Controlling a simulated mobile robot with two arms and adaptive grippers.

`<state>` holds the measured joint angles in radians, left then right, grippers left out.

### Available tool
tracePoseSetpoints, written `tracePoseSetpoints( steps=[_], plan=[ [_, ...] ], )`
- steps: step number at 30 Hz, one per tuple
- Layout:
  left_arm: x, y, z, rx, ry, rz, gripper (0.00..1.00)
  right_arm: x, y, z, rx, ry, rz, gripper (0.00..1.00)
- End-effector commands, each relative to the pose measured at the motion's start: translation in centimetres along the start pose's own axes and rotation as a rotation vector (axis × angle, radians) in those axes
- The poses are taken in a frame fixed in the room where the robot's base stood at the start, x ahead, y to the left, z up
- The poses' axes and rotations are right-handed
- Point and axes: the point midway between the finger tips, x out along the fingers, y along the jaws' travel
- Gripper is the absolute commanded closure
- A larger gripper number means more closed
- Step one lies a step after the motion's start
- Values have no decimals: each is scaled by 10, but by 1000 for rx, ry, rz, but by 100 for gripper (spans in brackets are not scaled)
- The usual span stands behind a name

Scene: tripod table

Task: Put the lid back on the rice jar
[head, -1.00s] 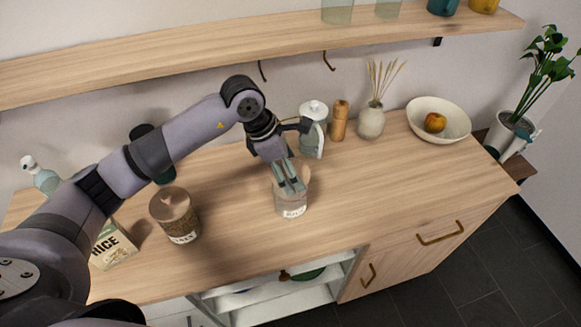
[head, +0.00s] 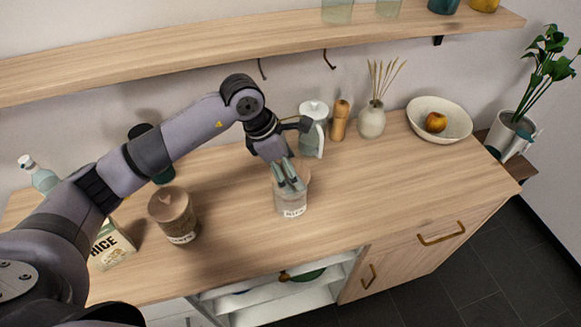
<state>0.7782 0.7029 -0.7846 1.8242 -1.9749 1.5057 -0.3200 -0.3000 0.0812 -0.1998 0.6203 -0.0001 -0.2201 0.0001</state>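The rice jar (head: 291,206), clear with a white label, stands upright on the wooden counter. My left gripper (head: 291,186) points down over the jar's mouth, with its two fingers close together at the top. A brownish round top (head: 304,174), which looks like the lid, shows at the jar's mouth beside the fingers. The fingers hide most of it, so I cannot tell whether it is seated or whether they grip its knob. My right gripper is not in view.
A second lidded jar (head: 174,218) and a rice packet (head: 112,246) stand to the left. A glass pitcher (head: 313,137), wooden mill (head: 339,121), reed vase (head: 371,121) and fruit bowl (head: 452,121) line the back. The counter's right front is clear; a shelf (head: 180,55) runs above.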

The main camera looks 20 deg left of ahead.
Motion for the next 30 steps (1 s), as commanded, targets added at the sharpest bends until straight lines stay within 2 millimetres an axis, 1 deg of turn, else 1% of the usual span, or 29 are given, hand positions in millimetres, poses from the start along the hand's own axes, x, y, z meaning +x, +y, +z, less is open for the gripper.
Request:
tracePoseSetpoints(
  steps=[13,14,24,30],
  plan=[
    [0,0,0,0,0,0,52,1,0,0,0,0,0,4],
    [0,0,0,0,0,0,22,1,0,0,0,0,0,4],
    [0,0,0,0,0,0,1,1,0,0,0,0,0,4],
    [0,0,0,0,0,0,1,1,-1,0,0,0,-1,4]
  ],
)
